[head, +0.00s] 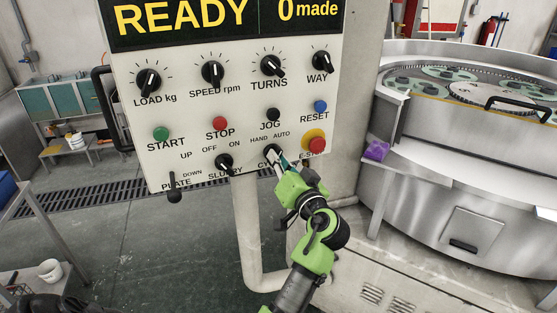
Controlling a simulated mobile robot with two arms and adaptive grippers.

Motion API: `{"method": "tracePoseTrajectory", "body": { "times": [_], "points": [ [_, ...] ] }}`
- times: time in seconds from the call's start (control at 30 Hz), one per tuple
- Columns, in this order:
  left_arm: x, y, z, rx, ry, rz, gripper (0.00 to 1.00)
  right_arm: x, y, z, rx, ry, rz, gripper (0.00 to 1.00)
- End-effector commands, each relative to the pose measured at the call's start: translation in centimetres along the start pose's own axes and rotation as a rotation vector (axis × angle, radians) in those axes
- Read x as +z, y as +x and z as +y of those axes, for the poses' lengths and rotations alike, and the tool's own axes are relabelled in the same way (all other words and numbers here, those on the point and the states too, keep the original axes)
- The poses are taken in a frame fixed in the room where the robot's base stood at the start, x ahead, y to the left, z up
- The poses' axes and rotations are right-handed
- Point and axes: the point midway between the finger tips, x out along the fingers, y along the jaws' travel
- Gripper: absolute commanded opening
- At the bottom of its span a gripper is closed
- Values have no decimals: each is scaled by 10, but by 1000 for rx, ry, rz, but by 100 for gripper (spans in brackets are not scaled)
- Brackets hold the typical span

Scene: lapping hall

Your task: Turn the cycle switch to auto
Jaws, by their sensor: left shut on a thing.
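The cycle switch (270,151) is a small black knob low on the white control panel (190,100), under the labels HAND and AUTO. Its label below is partly covered. My left gripper (281,160), on a green and black arm reaching up from the bottom, is at the switch and shut on it. The fingers hide much of the knob, so I cannot tell which way it points. My right gripper is not in view.
The red emergency stop (317,145) on its yellow base sits just right of my gripper. The slurry knob (224,161) is to the left, the plate lever (174,188) farther left. A steel lapping machine (470,190) with a purple cloth (376,150) stands right.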

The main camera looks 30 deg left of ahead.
Motion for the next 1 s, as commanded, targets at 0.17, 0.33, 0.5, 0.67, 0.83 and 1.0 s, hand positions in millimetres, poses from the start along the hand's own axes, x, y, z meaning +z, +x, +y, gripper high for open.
{"method": "tracePoseTrajectory", "body": {
  "times": [0.17,0.33,0.5,0.67,0.83,1.0],
  "points": [
    [-4,1,-3,-6,0,10,28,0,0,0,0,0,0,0],
    [-3,1,-2,-3,0,6,28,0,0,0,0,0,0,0],
    [-2,0,-1,-2,-6,4,28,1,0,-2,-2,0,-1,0],
    [-1,0,-1,-2,-78,4,28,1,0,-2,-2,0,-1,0],
    [-2,0,-2,-1,-256,4,28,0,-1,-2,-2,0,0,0],
    [-2,0,-2,0,-455,3,28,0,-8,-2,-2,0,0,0]
  ]
}}
